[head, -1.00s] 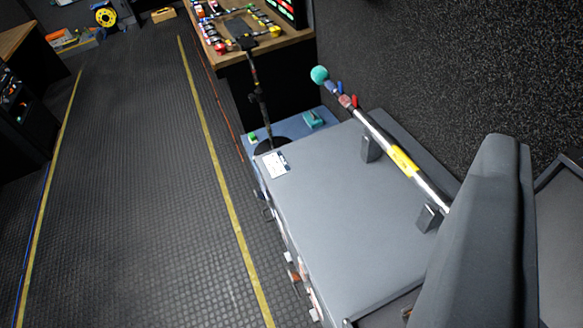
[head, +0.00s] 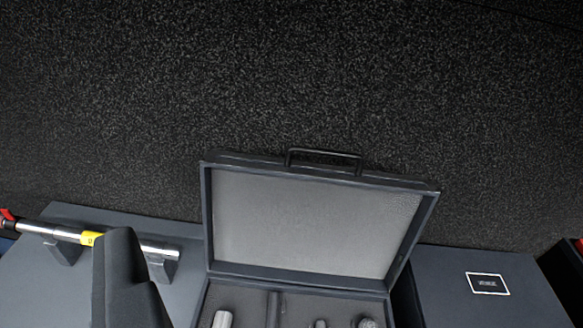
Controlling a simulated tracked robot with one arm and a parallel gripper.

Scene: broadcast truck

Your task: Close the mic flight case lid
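The mic flight case stands on the counter at the bottom middle of the head view, with its lid (head: 315,225) open and raised toward the dark wall. The lid has a dark frame, a pale grey lining and a black handle (head: 325,153) on its upper edge. The base lies below the hinge line, and only its back part shows. Several items sit in it, among them a silver microphone (head: 222,318) and a mesh-headed one (head: 367,322). The front of the base is cut off by the picture's edge.
A grey surface with a label (head: 487,284) lies to the right. The speckled wall (head: 300,80) is behind.

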